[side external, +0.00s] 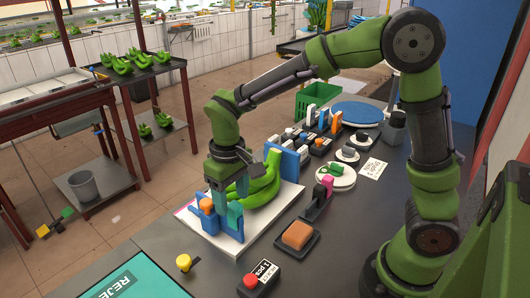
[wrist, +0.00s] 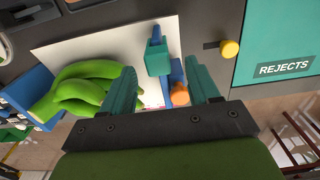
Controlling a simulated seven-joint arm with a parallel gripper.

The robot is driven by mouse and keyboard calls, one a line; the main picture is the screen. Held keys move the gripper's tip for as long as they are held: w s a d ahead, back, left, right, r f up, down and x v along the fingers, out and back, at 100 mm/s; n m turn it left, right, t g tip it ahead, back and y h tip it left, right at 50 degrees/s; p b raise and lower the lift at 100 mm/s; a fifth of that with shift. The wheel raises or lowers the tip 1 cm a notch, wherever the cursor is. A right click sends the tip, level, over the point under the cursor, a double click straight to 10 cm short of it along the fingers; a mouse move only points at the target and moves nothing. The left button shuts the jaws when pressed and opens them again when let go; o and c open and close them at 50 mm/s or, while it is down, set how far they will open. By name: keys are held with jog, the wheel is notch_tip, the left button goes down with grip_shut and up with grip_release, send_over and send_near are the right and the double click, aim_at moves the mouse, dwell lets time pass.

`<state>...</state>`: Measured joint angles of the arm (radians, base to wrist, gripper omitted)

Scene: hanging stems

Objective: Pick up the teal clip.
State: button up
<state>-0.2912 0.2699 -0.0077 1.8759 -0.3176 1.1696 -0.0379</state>
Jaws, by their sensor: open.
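The teal clip (wrist: 157,54) shows in the wrist view on the white board (wrist: 110,38), beside a blue piece and an orange piece (wrist: 180,96). In the side view a teal shape that appears to be the clip (side external: 235,217) stands at the near end of the white board (side external: 262,222), right of the orange piece (side external: 207,206). My gripper (wrist: 162,88) has its two teal fingers wide apart. In the wrist view the clip lies between their lines but beyond the tips, with nothing gripped. In the side view my gripper (side external: 222,192) points down close above it, partly overlapping the pieces.
Green bananas (side external: 262,183) lie on the board right beside my gripper, with a blue rack (side external: 287,160) behind. A yellow knob (side external: 184,262) and a teal rejects panel (side external: 130,280) are to the left. An orange block (side external: 297,235) on a dark tray stands to the right.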

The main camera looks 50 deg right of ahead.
aim_at(234, 205)
notch_tip(234, 205, down, 6)
jog(key=shift+s+d+r, duration=0.1)
jog(key=shift+s+r, duration=0.05)
jog(key=shift+r, duration=0.05)
jog(key=shift+c, duration=0.2)
jog(key=c, duration=0.9)
